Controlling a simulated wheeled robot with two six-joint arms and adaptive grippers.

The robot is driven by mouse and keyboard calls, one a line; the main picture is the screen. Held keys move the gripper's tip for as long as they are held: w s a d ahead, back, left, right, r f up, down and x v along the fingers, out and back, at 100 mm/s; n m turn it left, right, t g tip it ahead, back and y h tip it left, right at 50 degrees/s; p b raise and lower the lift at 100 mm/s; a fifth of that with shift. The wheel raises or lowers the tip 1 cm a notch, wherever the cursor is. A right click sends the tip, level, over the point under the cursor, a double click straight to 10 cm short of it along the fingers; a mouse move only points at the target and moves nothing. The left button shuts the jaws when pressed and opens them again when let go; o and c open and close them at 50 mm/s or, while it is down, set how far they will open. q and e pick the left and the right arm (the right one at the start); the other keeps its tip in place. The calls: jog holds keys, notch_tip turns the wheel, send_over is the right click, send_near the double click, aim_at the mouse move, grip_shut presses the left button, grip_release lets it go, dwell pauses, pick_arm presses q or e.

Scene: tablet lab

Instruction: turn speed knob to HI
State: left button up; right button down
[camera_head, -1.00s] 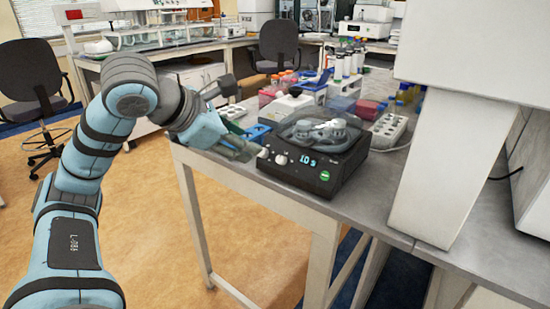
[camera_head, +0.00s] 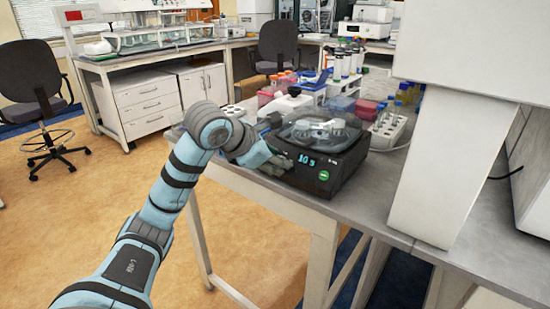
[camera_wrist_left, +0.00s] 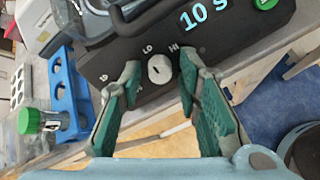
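The speed knob (camera_wrist_left: 160,69) is a small white dial on the dark front panel of the device (camera_head: 342,172), with LO and HI printed above it in the left wrist view. A short dark mark shows on the knob, but I cannot tell surely which label it points at. My left gripper (camera_wrist_left: 160,76) is open, with one green-padded finger on each side of the knob and a gap visible. In the head view the left gripper (camera_head: 277,165) is at the device's front left and hides the knob. My right gripper is not in view.
The device's display (camera_head: 306,160) reads 10 s, beside a green button (camera_head: 324,175). A blue rack (camera_wrist_left: 68,98) and a green-capped tube (camera_wrist_left: 32,121) are left of the knob in the wrist view. A white block (camera_head: 455,165) stands right of the device.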

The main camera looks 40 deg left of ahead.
pick_arm(q)
grip_shut()
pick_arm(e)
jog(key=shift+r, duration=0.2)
pick_arm(q)
jog(key=shift+r+m+p, duration=0.1)
jog(key=shift+m+p, duration=1.2)
jog(key=shift+m, duration=0.2)
jog(key=m+p, duration=0.1)
jog(key=m, duration=0.1)
jog(key=shift+m, duration=0.3)
jog(key=m+p, duration=0.1)
jog(key=m, duration=0.2)
jog(key=shift+m+y+p, duration=0.3)
jog(key=shift+d+m, duration=0.1)
jog(key=shift+m, duration=2.1)
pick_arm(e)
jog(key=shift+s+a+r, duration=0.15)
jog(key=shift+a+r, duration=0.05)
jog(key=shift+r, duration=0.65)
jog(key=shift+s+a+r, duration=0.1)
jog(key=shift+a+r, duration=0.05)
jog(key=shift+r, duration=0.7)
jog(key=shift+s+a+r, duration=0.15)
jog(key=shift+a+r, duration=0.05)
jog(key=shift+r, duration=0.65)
